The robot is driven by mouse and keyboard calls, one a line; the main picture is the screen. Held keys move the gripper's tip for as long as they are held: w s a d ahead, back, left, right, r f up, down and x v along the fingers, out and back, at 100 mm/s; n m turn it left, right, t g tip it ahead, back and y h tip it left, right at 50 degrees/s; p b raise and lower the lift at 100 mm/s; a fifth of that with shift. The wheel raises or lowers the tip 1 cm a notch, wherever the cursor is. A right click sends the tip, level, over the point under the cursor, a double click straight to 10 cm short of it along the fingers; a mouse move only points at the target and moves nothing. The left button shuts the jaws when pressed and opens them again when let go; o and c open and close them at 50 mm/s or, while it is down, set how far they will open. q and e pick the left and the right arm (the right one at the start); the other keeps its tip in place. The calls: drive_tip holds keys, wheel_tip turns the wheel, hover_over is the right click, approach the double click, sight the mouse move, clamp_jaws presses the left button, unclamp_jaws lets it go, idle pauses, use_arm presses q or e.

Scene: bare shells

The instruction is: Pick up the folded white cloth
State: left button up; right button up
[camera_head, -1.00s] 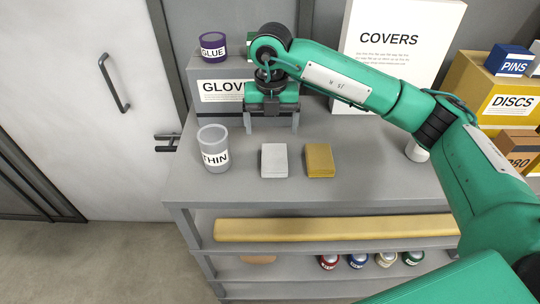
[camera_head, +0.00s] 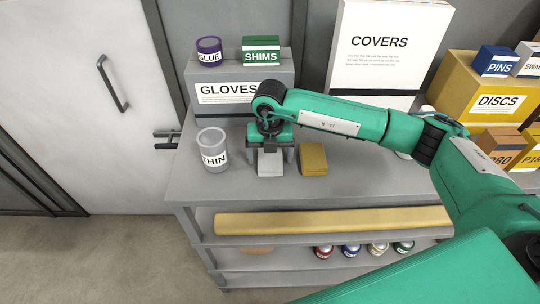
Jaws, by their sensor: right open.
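The folded white cloth (camera_head: 270,165) lies on the grey shelf top, between the grey THIN cup and the folded yellow cloth (camera_head: 313,160). My right gripper (camera_head: 270,156) is open and low over the white cloth, with one finger at each side of it. The gripper body hides the back part of the cloth. I cannot tell whether the fingers touch it. My left gripper is out of view.
The THIN cup (camera_head: 213,149) stands close at the left. Behind are the GLOVES box (camera_head: 215,99) and the tall COVERS box (camera_head: 386,80). The DISCS box (camera_head: 494,103) is at the right. The front strip of the shelf top (camera_head: 350,184) is clear.

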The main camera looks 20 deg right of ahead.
sight(270, 156)
drive_tip(key=shift+c, duration=0.5)
drive_tip(key=c, duration=1)
drive_tip(key=shift+o, duration=0.2)
drive_tip(key=shift+r, duration=0.15)
drive_tip(key=shift+r+b, duration=0.25)
drive_tip(key=shift+b, duration=0.05)
wheel_tip(270, 156, up, 19)
drive_tip(key=b, duration=0.6)
drive_tip(key=shift+r, duration=0.1)
drive_tip(key=shift+o, duration=0.4)
